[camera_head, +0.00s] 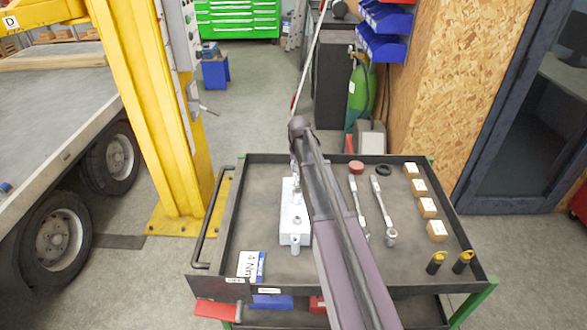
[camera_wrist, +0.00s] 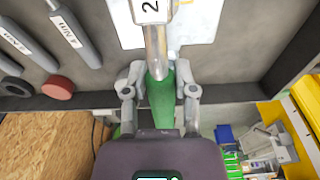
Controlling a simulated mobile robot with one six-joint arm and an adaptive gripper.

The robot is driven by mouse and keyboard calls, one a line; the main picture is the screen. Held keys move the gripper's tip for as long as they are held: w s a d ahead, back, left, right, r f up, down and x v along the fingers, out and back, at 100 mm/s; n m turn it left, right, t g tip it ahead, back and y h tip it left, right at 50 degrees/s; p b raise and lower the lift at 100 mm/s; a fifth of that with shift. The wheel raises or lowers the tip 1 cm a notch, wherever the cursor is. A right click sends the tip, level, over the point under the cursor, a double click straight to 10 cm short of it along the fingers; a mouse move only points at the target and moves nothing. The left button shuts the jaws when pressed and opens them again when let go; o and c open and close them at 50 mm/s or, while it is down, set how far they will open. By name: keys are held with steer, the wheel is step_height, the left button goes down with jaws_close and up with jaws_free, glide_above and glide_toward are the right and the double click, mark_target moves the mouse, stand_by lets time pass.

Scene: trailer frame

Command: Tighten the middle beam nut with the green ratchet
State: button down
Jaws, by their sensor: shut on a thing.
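In the wrist view the green handle of the ratchet (camera_wrist: 160,97) is between the fingers of my gripper (camera_wrist: 158,90), which is shut on it. Its metal shaft (camera_wrist: 155,45) runs up over a pale surface, past a white tag reading "2". In the head view a pale grey beam block (camera_head: 291,225) lies on the cart tray, with round metal nuts along its top. My arm covers its right side and the held ratchet's handle. I cannot tell whether the ratchet touches a nut.
Two other wrenches (camera_head: 358,200) (camera_head: 383,205) lie right of my arm on the dark tray (camera_head: 243,195). A red disc (camera_head: 356,167), black ring (camera_head: 384,170), several small boxes (camera_head: 428,207) and a "4 Nm" card (camera_head: 250,264) also lie there. A yellow post (camera_head: 150,100) stands left.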

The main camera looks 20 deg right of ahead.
stand_by(0.3)
steer(key=shift+w+a+n, duration=0.2)
steer(key=shift+a+n, duration=0.6)
steer(key=shift+n, duration=0.1)
steer(key=shift+w+a+n, duration=0.1)
steer(key=shift+a+n, duration=0.4)
steer(key=shift+a, duration=0.2)
steer(key=shift+a+n, duration=0.3)
steer(key=shift+n, duration=0.1)
steer(key=shift+a+n+y, duration=0.3)
steer(key=shift+a+n, duration=0.6)
steer(key=shift+a, duration=0.1)
